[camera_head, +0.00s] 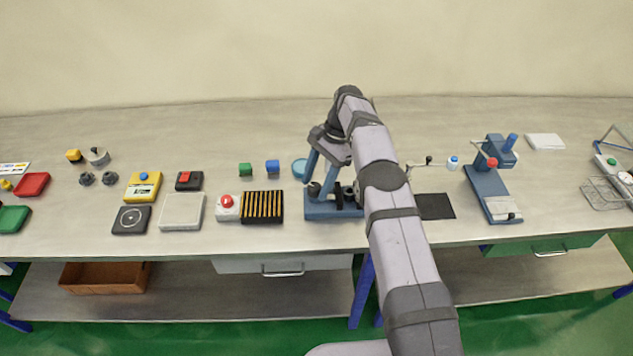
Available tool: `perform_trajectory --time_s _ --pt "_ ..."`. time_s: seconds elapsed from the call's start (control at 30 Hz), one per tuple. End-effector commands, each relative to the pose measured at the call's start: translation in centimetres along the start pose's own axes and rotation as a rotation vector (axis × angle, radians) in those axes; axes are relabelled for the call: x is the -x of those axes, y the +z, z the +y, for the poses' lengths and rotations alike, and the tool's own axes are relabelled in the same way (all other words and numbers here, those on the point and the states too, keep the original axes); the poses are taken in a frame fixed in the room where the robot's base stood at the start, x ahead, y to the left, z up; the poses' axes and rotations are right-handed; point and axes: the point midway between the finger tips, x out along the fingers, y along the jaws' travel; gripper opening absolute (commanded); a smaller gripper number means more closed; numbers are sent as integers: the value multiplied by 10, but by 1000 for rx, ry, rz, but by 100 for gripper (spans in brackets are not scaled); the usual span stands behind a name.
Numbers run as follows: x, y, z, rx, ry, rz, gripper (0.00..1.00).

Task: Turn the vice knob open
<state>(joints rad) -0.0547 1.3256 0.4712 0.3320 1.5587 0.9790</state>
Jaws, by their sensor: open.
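A blue vice-like fixture (322,210) with dark parts stands near the front of the bench at the middle, partly hidden by my arm. A small dark round knob (314,188) shows at its left end. My gripper (320,186) is open and points down over the fixture, its blue fingers close to the knob. I cannot tell whether the fingers touch the knob or are around it. The right part of the fixture is behind my arm.
A red button box (228,207) and a black slotted rack (262,207) stand left of the fixture. A blue dish (300,168) lies just behind it. A blue press (487,185) stands farther right. The back of the bench is mostly clear.

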Motion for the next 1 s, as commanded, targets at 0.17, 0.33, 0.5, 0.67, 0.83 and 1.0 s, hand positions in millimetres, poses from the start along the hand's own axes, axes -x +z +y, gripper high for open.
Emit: perform_trajectory --time_s 0.17,0.33,0.5,0.67,0.83,1.0 --pt "7 2 0 1 -1 1 50" --pt "26 10 -1 2 -4 2 50" --pt "56 23 0 1 -3 2 50" --pt "79 33 0 0 0 1 50" --pt "89 37 0 0 0 0 50" --pt "93 38 0 0 0 0 50"
